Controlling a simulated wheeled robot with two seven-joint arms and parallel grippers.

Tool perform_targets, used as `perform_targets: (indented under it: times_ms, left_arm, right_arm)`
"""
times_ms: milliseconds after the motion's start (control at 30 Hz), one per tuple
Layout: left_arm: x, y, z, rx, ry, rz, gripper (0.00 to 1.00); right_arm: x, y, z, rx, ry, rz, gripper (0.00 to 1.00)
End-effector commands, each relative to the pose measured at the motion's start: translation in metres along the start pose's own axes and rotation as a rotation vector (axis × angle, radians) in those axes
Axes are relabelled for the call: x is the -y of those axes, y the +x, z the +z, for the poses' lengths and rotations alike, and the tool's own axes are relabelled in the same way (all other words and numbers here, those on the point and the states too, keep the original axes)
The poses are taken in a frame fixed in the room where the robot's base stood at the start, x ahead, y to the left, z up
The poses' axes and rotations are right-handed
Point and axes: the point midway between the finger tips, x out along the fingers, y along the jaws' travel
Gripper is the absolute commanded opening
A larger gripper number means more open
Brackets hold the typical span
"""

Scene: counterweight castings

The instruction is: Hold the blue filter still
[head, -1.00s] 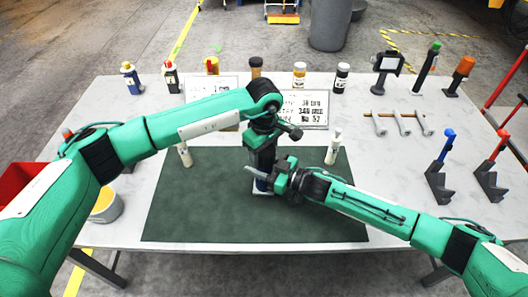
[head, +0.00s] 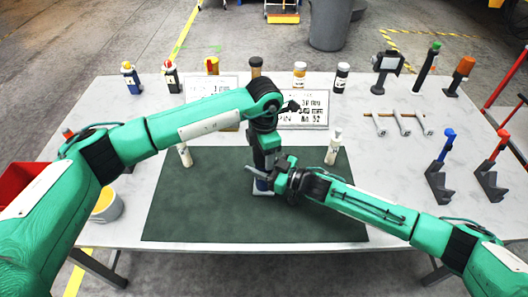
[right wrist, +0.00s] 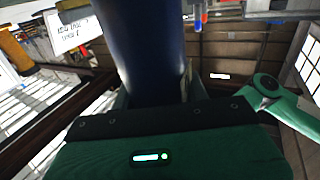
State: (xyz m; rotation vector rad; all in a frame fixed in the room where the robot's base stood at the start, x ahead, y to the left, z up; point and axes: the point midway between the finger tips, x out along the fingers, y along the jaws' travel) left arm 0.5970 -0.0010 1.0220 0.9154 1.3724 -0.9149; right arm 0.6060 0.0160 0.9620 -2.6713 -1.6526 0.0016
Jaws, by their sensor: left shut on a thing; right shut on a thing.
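The blue filter (head: 262,186) stands near the middle of the dark green mat (head: 200,215), mostly hidden by my grippers. In the right wrist view it is a large dark blue cylinder (right wrist: 143,45) rising from between the jaws. My right gripper (head: 266,180) comes in from the right and is shut on the filter low down. My left gripper (head: 264,158) points down from above and is shut at the filter's upper part; its fingertips are hard to see.
Two small white posts, left (head: 184,155) and right (head: 333,147), stand on the mat. Bottles and placards (head: 302,108) line the back. The mat's front is clear.

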Motion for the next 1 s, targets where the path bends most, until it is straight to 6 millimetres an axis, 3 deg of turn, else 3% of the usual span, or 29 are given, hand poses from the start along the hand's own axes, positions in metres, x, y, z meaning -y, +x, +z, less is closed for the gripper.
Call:
perform_targets:
  times_ms: [300,333,400,433,767,1000]
  left_arm:
    - [0.0,-0.001,0.001,0.003,-0.011,0.001,0.28]
    - [0.0,-0.001,0.001,0.003,-0.01,0.001,0.62]
    - [0.0,-0.001,0.001,0.003,-0.01,0.001,0.75]
    - [0.0,-0.001,0.001,0.003,-0.01,0.001,0.77]
    - [0.0,-0.004,0.0,0.002,-0.009,0.002,0.77]
    - [-0.001,-0.032,0.001,0.002,-0.009,0.004,0.77]
  right_arm:
    - [0.002,0.001,-0.001,-0.003,-0.002,-0.004,0.0]
    - [0.002,0.001,-0.002,-0.003,-0.002,-0.004,0.0]
    - [0.002,0.001,-0.001,-0.003,-0.002,-0.004,0.0]
    - [0.002,0.001,-0.002,-0.003,-0.001,-0.004,0.0]
    - [0.001,0.001,-0.002,-0.003,-0.001,-0.002,0.0]
    - [0.0,0.001,-0.001,-0.002,-0.001,-0.001,0.0]
